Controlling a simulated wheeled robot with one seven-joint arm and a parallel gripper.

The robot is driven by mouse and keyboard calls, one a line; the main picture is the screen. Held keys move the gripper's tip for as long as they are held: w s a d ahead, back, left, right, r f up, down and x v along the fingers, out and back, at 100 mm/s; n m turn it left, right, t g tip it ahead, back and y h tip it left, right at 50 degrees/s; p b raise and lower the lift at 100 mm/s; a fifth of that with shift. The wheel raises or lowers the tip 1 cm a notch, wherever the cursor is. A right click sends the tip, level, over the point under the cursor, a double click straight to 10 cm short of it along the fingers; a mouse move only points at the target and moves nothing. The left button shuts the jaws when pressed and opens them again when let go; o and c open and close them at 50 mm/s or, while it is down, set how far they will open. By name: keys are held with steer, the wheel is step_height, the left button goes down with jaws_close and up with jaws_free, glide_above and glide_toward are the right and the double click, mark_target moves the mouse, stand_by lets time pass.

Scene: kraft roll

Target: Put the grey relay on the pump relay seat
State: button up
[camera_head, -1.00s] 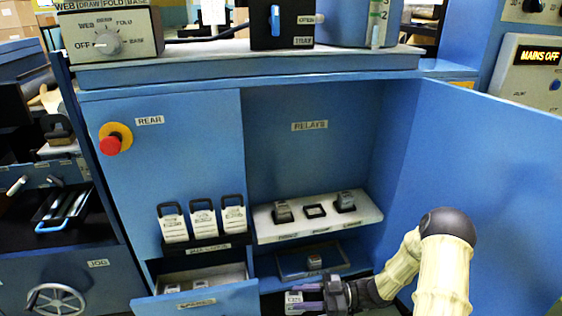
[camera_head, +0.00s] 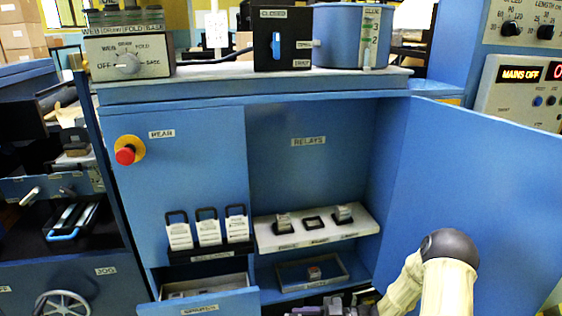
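The relay shelf (camera_head: 360,227) is inside the open cabinet. Dark-topped grey relays stand on its left seat (camera_head: 284,223) and right seat (camera_head: 343,214). The middle seat (camera_head: 314,223) is an empty dark frame. The labels below the seats are too small to read, so I cannot tell which is the pump seat. My gripper (camera_head: 304,312) is at the bottom edge, below and in front of the shelf. Its fingertips are mostly cut off, so its opening and any load are hidden. A small relay-like block (camera_head: 314,272) with a reddish part lies in the lower tray (camera_head: 290,284).
A SPARES drawer (camera_head: 200,306) stands pulled out at lower left, its contents mostly hidden. Several white handled tags (camera_head: 208,229) stand left of the shelf. The open blue door (camera_head: 480,190) bounds the right side. A red stop button (camera_head: 126,155) is on the left panel.

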steer(key=w+d+r+m+t+h, duration=0.25)
steer(key=w+m+t+h, duration=0.25)
steer(key=w+m+t, duration=0.6)
steer(key=s+d+f+m+t+h, duration=0.2)
steer(key=d+f+m+t+h, duration=0.1)
steer(key=d+t+h, duration=0.4)
steer(key=s+r+m+h+p, duration=0.1)
steer(key=s+r+h+p, duration=0.2)
steer(key=r+p, duration=0.5)
steer(key=s+r+m+h+p, duration=0.2)
steer(key=r+p, duration=0.6)
steer(key=p, duration=1.4)
steer(key=shift+s+r+m+h, duration=0.35)
steer(key=shift+s+h, duration=0.15)
steer(key=shift+s, duration=0.45)
